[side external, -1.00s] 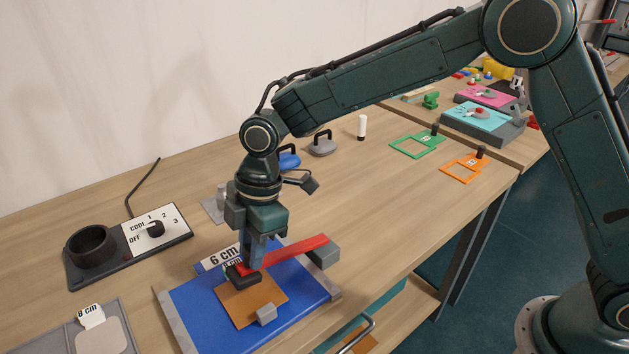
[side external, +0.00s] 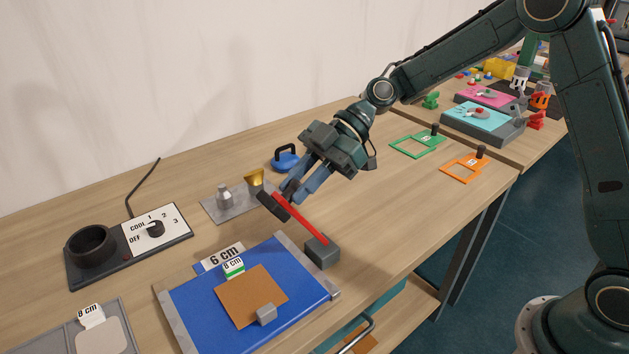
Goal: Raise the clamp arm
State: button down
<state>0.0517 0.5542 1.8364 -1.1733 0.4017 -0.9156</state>
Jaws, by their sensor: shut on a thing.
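The red clamp arm (side external: 302,217) is tilted up from its grey hinge block (side external: 322,252) at the right edge of the blue board (side external: 190,306). A dark pad (side external: 273,206) is at its raised free end. My gripper (side external: 295,190) is shut on the clamp arm close to the pad, above and behind the board. The brown square sheet (side external: 243,302) lies flat on the board, clear of the arm.
A black heater-like unit with a knob (side external: 155,229) stands at left. A grey plate with a metal piece (side external: 224,197) and a gold funnel (side external: 254,182) is behind the clamp. A blue handled weight (side external: 286,157) and green (side external: 416,146) and orange frames (side external: 464,168) lie farther back.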

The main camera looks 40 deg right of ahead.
jog(key=shift+d+r+y, duration=0.15)
jog(key=shift+d+y, duration=0.35)
jog(key=shift+d, duration=0.25)
jog(key=shift+d+r+y, duration=0.15)
jog(key=shift+d+y, duration=0.35)
jog(key=shift+d, duration=0.2)
jog(key=c, duration=1.2)
grip_release()
jog(key=shift+c, duration=0.2)
jog(key=shift+a, duration=0.2)
